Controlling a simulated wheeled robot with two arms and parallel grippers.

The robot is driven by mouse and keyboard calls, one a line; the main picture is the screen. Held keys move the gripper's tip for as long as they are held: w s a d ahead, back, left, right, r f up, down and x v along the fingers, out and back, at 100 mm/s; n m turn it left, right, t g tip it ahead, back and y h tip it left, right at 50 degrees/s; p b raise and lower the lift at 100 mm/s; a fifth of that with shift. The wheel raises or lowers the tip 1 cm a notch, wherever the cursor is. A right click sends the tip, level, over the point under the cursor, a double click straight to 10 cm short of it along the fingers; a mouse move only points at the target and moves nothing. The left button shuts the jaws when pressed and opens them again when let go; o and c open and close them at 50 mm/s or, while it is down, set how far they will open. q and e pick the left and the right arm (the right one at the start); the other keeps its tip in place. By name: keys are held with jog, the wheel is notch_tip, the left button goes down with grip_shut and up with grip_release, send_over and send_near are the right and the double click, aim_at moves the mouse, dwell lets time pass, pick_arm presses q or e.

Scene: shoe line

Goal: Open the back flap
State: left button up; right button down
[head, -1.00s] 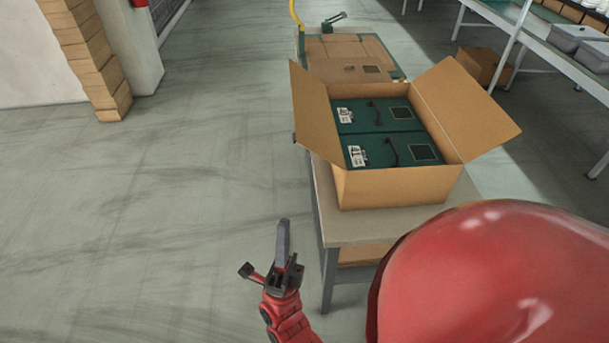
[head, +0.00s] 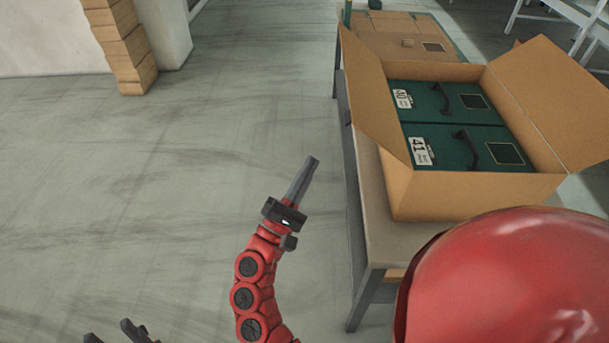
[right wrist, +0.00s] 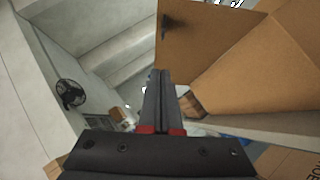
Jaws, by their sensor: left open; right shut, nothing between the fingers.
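An open cardboard carton (head: 470,198) stands on a table and holds two green shoe boxes (head: 465,148) with dark handles. Its left flap (head: 372,95) and right flap (head: 555,100) stand up and lean outward. No raised flap shows at its far or near edge. My right gripper (head: 312,165) is shut and empty, left of the carton over the floor and apart from it. In the right wrist view, its fingers (right wrist: 159,80) point toward brown cardboard panels (right wrist: 205,45); contact cannot be told. My left gripper (head: 113,332) is open and empty at the bottom left edge, mostly out of frame.
The grey table (head: 380,215) has a narrow bare strip left of the carton. A flat brown cardboard piece (head: 395,42) lies behind it. Open floor fills the left, with a stack of brown blocks (head: 125,45) at the back. The right wrist view shows a black fan (right wrist: 70,93).

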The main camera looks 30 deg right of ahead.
jog(key=d+r+p, duration=0.2)
jog(key=d+r, duration=0.4)
jog(key=shift+w+d, duration=0.2)
jog(key=shift+w, duration=0.1)
